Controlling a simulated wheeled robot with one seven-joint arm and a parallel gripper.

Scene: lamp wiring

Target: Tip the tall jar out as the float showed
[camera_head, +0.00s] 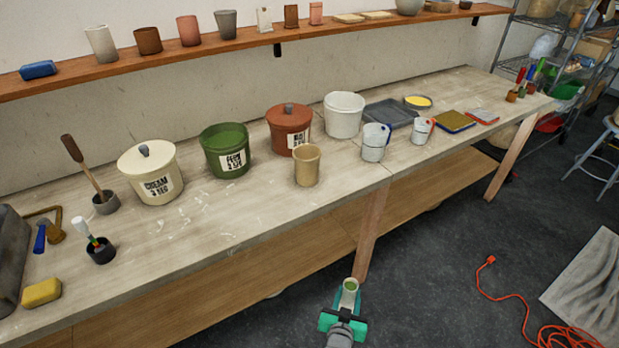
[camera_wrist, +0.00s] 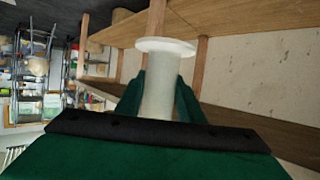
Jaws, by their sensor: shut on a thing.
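My gripper (camera_head: 344,312) is shut on a pale, narrow, tall jar (camera_head: 349,285), held out over the floor in front of the bench. In the head view the jar is close to upright, leaning slightly, with green liquid showing in its mouth. In the wrist view the green fingers (camera_wrist: 160,95) hold the pale jar (camera_wrist: 162,75) around its body, and its wide rim (camera_wrist: 165,46) points away from the palm. A green bucket (camera_head: 227,150) with green contents stands open on the bench. Cream (camera_head: 150,172) and red-brown (camera_head: 289,128) lidded buckets stand either side of it.
A tan cup (camera_head: 306,165) stands near the bench's front edge. A white bucket (camera_head: 344,115), grey tray (camera_head: 388,114) and two small white pails (camera_head: 375,142) stand to the right. A shelf (camera_head: 250,42) with cups runs above. An orange cord (camera_head: 518,300) lies on the floor.

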